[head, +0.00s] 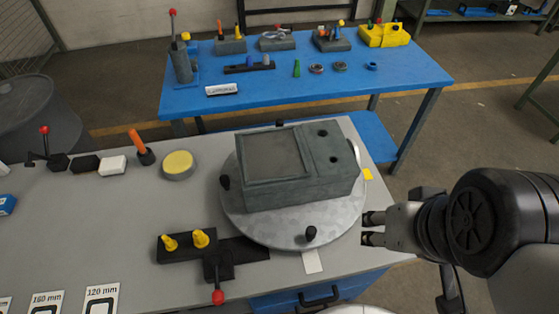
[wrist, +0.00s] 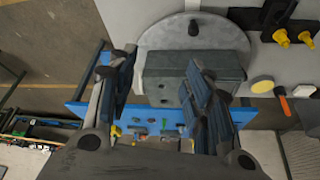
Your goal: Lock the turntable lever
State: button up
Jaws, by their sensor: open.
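The round grey turntable (head: 285,231) lies on the grey workbench and carries a dark grey housing (head: 300,190). A black block at its front left bears a lever with a red knob (head: 217,297), which points toward the bench's front edge. My gripper (head: 370,228) is open and empty at the right of the turntable, well apart from the lever. In the wrist view the two fingers (wrist: 160,75) stand apart, with the housing (wrist: 165,75) seen between them and the turntable (wrist: 160,35) beyond. I cannot make out the red knob there.
Two yellow knobs (head: 200,238) stand on a black bar left of the lever. A yellow round pad (head: 178,164) and an orange-handled tool (head: 140,145) lie farther back. A blue table (head: 300,90) with fixtures stands behind. The bench's left middle is clear.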

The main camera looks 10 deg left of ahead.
aim_at(215, 261)
jog(key=u, duration=2.35)
